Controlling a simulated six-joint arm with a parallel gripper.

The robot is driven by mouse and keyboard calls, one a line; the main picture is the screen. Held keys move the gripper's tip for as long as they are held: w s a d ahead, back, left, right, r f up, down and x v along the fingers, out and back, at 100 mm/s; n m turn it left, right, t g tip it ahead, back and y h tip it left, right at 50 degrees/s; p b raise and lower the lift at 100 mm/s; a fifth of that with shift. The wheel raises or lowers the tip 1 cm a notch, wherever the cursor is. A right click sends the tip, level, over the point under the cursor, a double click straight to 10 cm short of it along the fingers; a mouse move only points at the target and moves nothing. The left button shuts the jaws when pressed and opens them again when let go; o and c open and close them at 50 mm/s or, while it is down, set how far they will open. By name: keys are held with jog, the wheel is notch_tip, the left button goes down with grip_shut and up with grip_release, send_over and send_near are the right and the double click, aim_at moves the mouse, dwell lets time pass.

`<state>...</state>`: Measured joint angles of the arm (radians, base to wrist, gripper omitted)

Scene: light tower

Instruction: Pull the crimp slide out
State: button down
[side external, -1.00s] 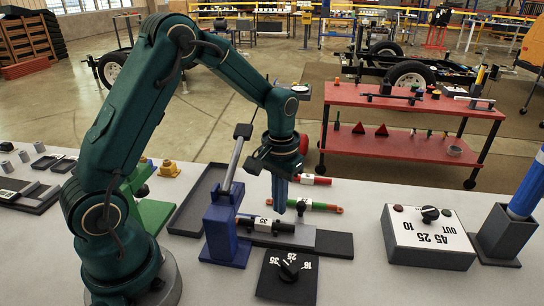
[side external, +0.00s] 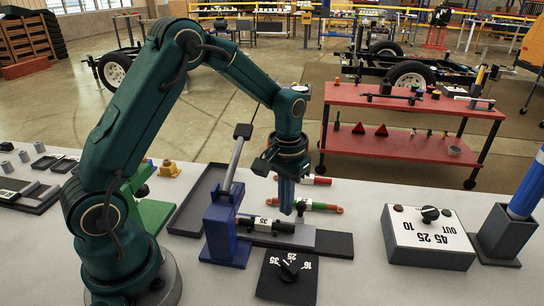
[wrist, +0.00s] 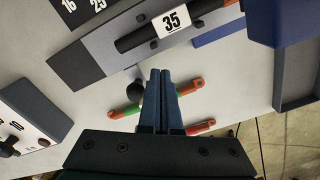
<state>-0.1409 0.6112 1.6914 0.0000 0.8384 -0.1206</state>
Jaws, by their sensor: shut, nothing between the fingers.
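The crimp slide looks like the grey plate (side external: 298,236) running out of the blue crimp press (side external: 224,225) along a dark track (side external: 335,244); it also shows in the wrist view (wrist: 112,52). A black cable piece labelled 35 (side external: 266,223) lies on it and shows in the wrist view (wrist: 172,22). A dark round knob (wrist: 135,88) stands beside the slide's edge. My gripper (side external: 287,213) points down over the slide area. Its blue fingers (wrist: 160,73) are together and empty, with the knob just left of them in the wrist view. Contact with the knob cannot be told.
A dial plate marked 16, 25, 35 (side external: 288,276) lies in front of the press. Green and red cable pieces (side external: 320,206) lie behind the slide. A grey tray (side external: 196,203) is left of the press. A control box (side external: 428,238) stands to the right; bare table lies between.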

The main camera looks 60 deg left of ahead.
jog(key=shift+w+d, duration=2.95)
jog(key=shift+d, duration=0.05)
jog(key=shift+a+r, duration=0.1)
jog(key=shift+s+a+r, duration=0.25)
jog(key=shift+r, duration=0.25)
jog(key=shift+s+a+r, duration=0.25)
jog(key=shift+r, duration=0.2)
jog(key=shift+r, duration=2.45)
jog(key=shift+r, duration=0.1)
